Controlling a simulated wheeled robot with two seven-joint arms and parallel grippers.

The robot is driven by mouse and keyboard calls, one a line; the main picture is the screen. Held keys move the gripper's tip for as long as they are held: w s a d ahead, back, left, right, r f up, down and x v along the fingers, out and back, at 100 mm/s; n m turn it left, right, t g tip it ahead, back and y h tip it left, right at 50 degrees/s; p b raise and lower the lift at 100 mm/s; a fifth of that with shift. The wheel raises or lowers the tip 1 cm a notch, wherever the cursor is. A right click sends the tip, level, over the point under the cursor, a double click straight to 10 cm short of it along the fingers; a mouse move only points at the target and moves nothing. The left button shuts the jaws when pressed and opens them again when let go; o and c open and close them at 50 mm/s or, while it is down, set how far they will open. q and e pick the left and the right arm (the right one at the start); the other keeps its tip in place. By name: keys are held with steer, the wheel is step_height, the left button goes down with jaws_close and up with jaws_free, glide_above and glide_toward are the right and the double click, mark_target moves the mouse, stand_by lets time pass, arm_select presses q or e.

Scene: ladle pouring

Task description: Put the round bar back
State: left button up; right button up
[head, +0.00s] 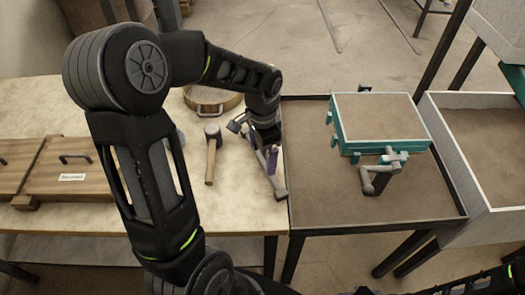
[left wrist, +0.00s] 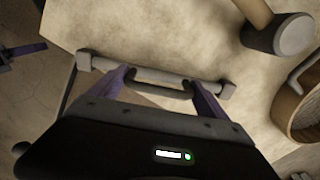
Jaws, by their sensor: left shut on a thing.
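The round bar is a grey rod with a blocky end at each side, seen in the left wrist view (left wrist: 155,74). In the head view the bar (head: 280,190) slants at the right edge of the pale worktable (head: 235,215). My left gripper (head: 271,160) reaches down over that edge. I cannot tell whether the bar touches the tabletop. My right gripper is not in view.
A mallet (head: 212,155) lies left of the bar, with a round wooden piece (head: 212,98) behind it. Wooden boxes (head: 65,165) with handles sit at the left. A teal-framed mould box (head: 380,120) stands on the brown-topped table (head: 325,200) at the right, beside a pale-walled bin (head: 470,190).

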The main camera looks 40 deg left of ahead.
arm_select(q)
steer(key=o, duration=1.5)
steer(key=shift+f, duration=0.15)
step_height(320, 180, up, 12)
steer(key=shift+r, duration=0.2)
